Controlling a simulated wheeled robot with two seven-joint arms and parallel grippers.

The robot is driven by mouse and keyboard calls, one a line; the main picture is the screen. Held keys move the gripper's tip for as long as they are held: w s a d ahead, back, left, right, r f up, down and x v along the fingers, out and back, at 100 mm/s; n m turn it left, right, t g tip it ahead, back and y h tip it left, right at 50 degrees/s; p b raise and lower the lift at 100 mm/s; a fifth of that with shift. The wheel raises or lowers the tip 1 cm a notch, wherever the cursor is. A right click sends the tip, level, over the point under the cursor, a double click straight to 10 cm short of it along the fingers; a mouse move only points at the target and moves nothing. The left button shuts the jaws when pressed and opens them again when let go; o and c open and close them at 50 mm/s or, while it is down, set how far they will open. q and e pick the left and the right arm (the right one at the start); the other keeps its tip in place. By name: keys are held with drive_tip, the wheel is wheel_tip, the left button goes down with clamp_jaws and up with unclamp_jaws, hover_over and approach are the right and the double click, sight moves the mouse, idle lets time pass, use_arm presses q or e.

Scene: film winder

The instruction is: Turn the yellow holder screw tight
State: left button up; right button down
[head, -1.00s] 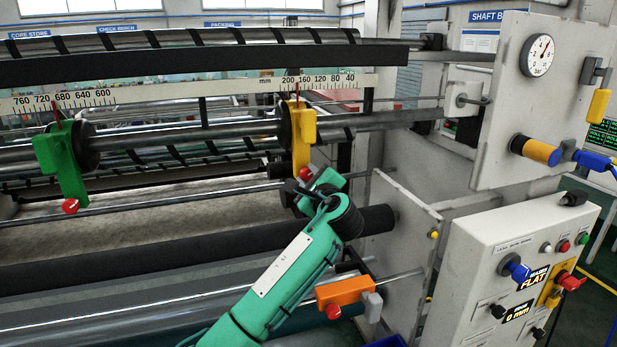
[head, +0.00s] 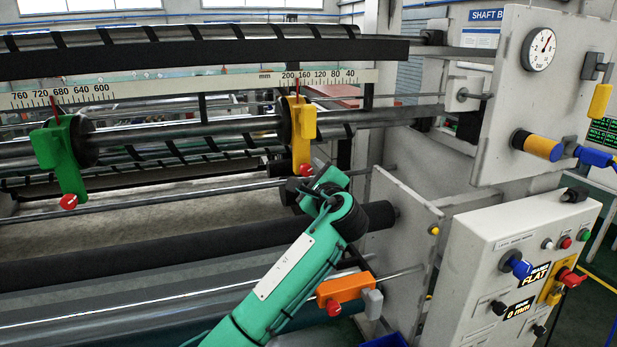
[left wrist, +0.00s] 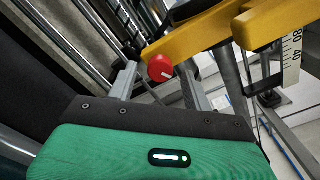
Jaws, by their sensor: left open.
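The yellow holder (head: 301,138) hangs on the shaft near the 200 end of the scale. Its red screw (head: 306,170) sits at its lower end. In the left wrist view the yellow holder (left wrist: 205,32) crosses the top, and the red screw (left wrist: 161,68), with a white mark, lies between my finger tips. My left gripper (head: 317,168) is open, just right of the screw in the head view. In the left wrist view my left gripper (left wrist: 157,76) has one finger either side of the screw. I cannot tell whether either finger touches it. My right gripper is not in view.
A green holder (head: 59,160) with a red screw hangs at the left. An orange block (head: 342,288) sits on a lower rod near my left arm. A dark roller (head: 190,243) runs below the holders. A control box (head: 510,260) stands at the right.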

use_arm(q)
drive_tip(key=b+v, duration=0.5)
drive_tip(key=v, duration=0.7)
drive_tip(key=shift+d+f, duration=0.1)
